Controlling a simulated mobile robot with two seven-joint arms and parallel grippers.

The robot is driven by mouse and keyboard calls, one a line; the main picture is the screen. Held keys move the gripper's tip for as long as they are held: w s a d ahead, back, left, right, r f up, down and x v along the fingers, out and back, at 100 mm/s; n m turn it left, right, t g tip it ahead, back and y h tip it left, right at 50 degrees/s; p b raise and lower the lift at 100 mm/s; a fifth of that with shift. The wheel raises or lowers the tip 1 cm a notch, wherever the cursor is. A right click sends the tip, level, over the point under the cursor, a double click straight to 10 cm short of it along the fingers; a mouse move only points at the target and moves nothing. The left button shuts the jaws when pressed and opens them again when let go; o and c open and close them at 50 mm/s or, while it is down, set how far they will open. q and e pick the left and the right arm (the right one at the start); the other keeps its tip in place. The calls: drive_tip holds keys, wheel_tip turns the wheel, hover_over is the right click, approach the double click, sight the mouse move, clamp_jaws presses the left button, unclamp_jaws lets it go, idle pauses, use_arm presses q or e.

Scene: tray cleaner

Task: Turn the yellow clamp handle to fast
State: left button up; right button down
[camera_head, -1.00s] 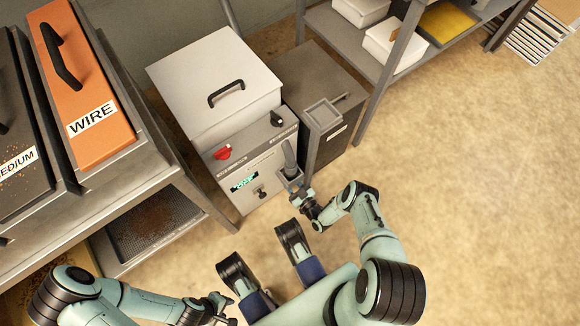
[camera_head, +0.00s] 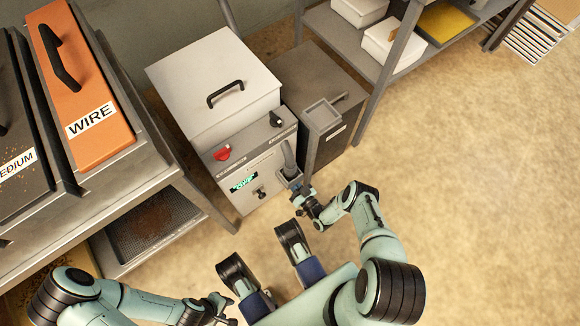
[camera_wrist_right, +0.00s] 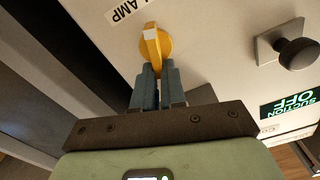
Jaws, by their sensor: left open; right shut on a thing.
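The yellow clamp handle (camera_wrist_right: 155,42) shows in the right wrist view on the pale front panel of the machine. It is a round knob with a raised grip and a white mark, and the grip stands nearly upright in that picture. My right gripper (camera_wrist_right: 156,72) is shut on the grip, with its fingertips at the lower part. In the head view my right gripper (camera_head: 298,190) is at the machine's lower right front, and the handle is hidden there. My left gripper (camera_head: 222,308) is open and empty at the bottom, away from the machine.
The machine (camera_head: 212,85) has a white lid with a black handle, a red knob (camera_head: 222,153) and a green display reading "SUCTION OFF" (camera_wrist_right: 290,108). A dark box (camera_head: 335,95) adjoins at right. Floor at right is clear.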

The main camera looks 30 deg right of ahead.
drive_tip(key=shift+d+f+m, duration=0.25)
drive_tip(key=shift+f+m, duration=0.15)
drive_tip(key=shift+m, duration=1.95)
drive_tip(key=shift+d+f+m, duration=0.3)
drive_tip(key=shift+f+m, duration=0.15)
drive_tip(key=shift+m, duration=1.95)
drive_tip(key=shift+d+f+m, duration=0.25)
drive_tip(key=shift+f+m, duration=0.15)
drive_tip(key=shift+m, duration=1.95)
drive_tip(key=c, duration=1.2)
unclamp_jaws()
use_arm(q)
drive_tip(key=shift+t, duration=0.9)
drive_tip(key=w+r+p, duration=0.1)
drive_tip(key=w, duration=0.2)
drive_tip(key=w+r+p, duration=0.1)
drive_tip(key=w, duration=0.1)
drive_tip(key=shift+d+r+p, duration=0.3)
drive_tip(key=shift+r+p, duration=0.05)
use_arm(e)
drive_tip(key=s+d, duration=0.1)
drive_tip(key=s, duration=1.2)
drive_tip(key=shift+s, duration=0.2)
